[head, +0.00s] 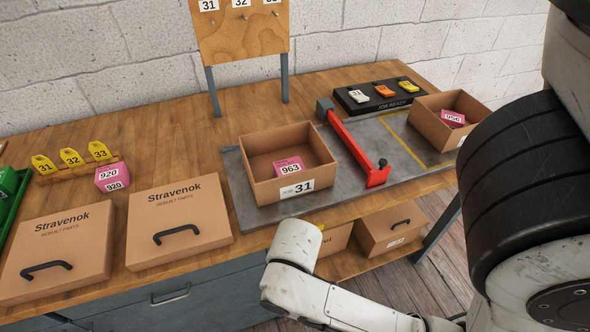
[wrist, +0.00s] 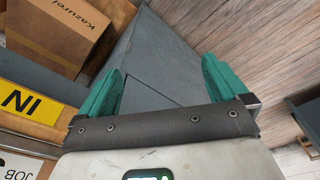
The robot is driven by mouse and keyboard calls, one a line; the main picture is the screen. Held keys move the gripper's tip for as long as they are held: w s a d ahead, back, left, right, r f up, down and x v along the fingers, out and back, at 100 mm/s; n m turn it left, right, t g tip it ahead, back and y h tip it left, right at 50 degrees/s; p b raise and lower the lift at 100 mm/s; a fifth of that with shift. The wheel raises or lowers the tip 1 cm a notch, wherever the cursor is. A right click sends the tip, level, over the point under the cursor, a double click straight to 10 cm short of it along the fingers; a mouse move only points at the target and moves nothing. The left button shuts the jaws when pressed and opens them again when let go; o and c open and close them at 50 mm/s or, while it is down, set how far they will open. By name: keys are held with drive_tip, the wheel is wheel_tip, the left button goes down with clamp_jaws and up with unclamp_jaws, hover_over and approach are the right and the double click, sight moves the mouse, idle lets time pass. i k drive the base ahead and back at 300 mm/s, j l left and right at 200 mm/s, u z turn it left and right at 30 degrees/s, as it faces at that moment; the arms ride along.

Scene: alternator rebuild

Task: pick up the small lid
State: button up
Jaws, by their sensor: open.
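Two flat cardboard lids marked Stravenok, each with a black handle, lie on the wooden bench in the head view. One lid (head: 85,222) is at the far left; the other lid (head: 205,205) is to its right and looks slightly smaller, though I cannot tell for sure which is the small one. My gripper (wrist: 162,82) shows in the wrist view with its teal fingers wide apart and nothing between them. It faces a grey cabinet side and the floor, away from both lids. In the head view its fingers are hidden behind my arm.
An open carton (head: 262,198) labelled 31 holds a pink box (head: 289,165) on the grey mat (head: 243,203). A red bar tool (head: 350,145) lies beside it. Another open carton (head: 436,131) is farther right.

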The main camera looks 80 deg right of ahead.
sight(72, 249)
drive_tip(key=j+z, duration=0.25)
drive_tip(key=z, duration=0.2)
drive_tip(key=j+z, duration=0.2)
drive_tip(key=z, duration=0.25)
drive_tip(key=k+j+z, duration=0.15)
drive_tip(key=z, duration=0.3)
